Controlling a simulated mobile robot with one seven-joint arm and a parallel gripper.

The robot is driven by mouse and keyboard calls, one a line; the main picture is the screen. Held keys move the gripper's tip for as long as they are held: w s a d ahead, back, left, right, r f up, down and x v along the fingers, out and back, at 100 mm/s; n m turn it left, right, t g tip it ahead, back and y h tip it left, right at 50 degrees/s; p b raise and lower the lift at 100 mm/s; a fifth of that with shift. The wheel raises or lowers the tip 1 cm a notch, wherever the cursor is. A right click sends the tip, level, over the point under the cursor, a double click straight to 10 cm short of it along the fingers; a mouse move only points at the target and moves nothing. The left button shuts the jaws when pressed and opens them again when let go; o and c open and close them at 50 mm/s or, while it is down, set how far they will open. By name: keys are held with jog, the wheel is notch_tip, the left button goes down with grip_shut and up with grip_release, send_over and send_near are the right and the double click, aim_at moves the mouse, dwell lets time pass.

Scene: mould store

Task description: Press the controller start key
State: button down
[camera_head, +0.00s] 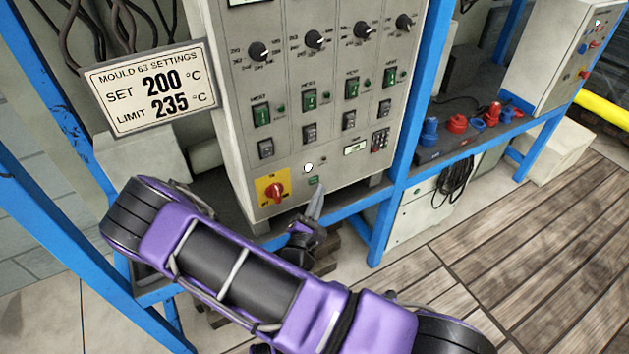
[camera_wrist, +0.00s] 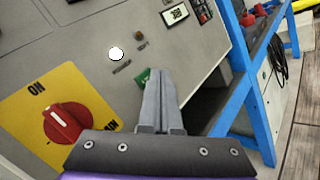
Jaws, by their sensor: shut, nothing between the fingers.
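The grey controller cabinet (camera_head: 345,165) stands in a blue frame. A small green key (camera_head: 314,180) sits low on its front panel, under a round white lamp (camera_head: 308,168). In the wrist view the green key (camera_wrist: 143,76) shows just left of my fingertips, partly covered by them; its label is too small to read. My gripper (camera_head: 317,193) is shut and empty, its tips pointing at the panel just below the key. In the wrist view my gripper (camera_wrist: 159,73) overlaps the key's right edge. I cannot tell whether the tips touch the panel.
A red rotary switch (camera_head: 275,191) on a yellow plate is left of the key; it also shows in the wrist view (camera_wrist: 62,124). Green rocker switches (camera_head: 309,98) and black knobs sit higher. A settings sign (camera_head: 150,88) hangs at left. A blue post (camera_head: 422,85) stands at right.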

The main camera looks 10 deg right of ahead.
jog(key=shift+w, duration=0.15)
jog(key=shift+w+a, duration=0.1)
jog(key=shift+w, duration=0.15)
jog(key=shift+w+a, duration=0.1)
jog(key=shift+w, duration=0.2)
dwell(0.6)
jog(key=shift+s, duration=0.1)
jog(key=shift+s+d+p, duration=0.2)
jog(key=shift+s+p, duration=0.15)
jog(key=shift+s, duration=0.25)
jog(key=shift+s+d+p, duration=0.15)
jog(key=shift+s+d, duration=0.1)
jog(key=shift+s, duration=0.55)
jog(key=shift+s+d+p, duration=0.15)
jog(key=shift+s+d, duration=0.15)
jog(key=shift+s, duration=0.5)
jog(key=shift+s+d+p, duration=0.15)
jog(key=shift+s+d, duration=0.1)
jog(key=shift+s, duration=0.55)
